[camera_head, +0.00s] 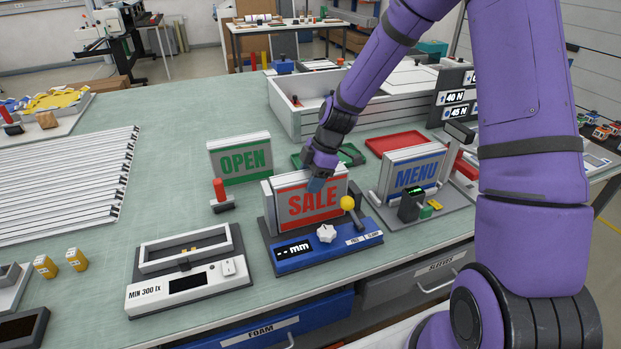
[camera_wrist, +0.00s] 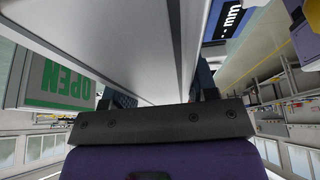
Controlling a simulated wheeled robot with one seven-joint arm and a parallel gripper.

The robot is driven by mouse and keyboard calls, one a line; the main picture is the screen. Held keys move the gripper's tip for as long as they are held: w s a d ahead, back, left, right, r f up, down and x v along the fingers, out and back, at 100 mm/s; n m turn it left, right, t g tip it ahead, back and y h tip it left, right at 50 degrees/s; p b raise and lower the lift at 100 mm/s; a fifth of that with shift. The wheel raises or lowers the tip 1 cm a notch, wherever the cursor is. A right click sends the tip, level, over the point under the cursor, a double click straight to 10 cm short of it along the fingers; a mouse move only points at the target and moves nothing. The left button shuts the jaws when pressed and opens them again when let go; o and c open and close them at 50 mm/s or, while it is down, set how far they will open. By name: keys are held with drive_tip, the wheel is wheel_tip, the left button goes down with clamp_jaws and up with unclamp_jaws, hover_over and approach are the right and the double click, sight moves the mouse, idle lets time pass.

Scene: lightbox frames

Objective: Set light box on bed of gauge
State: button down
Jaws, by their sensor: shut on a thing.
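The light box with a red SALE face (camera_head: 313,201) stands upright at the gauge. The gauge (camera_head: 322,249) has a blue front, a display reading "-- mm", a white knob and a yellow ball lever. My gripper (camera_head: 321,178) is at the top of the SALE box, shut on it. In the wrist view the box (camera_wrist: 165,40) fills the space between my fingers (camera_wrist: 158,90), and the gauge display (camera_wrist: 228,22) shows at the upper right. Whether the box's underside touches the gauge bed is hidden.
A green OPEN box (camera_head: 240,158) stands behind left, and a MENU box (camera_head: 412,174) on a stand at right. A red-handled tool (camera_head: 219,192) is close at left. The light tester (camera_head: 188,280) is front left. White rails (camera_head: 65,185) lie further left.

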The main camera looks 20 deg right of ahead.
drive_tip(key=shift+c, duration=2)
unclamp_jaws()
drive_tip(key=shift+f, duration=0.1)
drive_tip(key=v, duration=1.1)
drive_tip(key=shift+s+d+r, duration=0.15)
drive_tip(key=shift+r, duration=0.6)
drive_tip(key=s+r+m+t+h, duration=0.35)
drive_tip(key=s+r+m, duration=0.65)
drive_tip(key=s+r, duration=0.45)
drive_tip(key=s+d+r+m+t+h, duration=0.1)
drive_tip(key=s+r+m, duration=0.3)
drive_tip(key=s+m, duration=0.4)
drive_tip(key=s+d+t, duration=0.1)
drive_tip(key=s, duration=0.5)
drive_tip(key=shift+s+d, duration=0.15)
drive_tip(key=shift+s, duration=0.15)
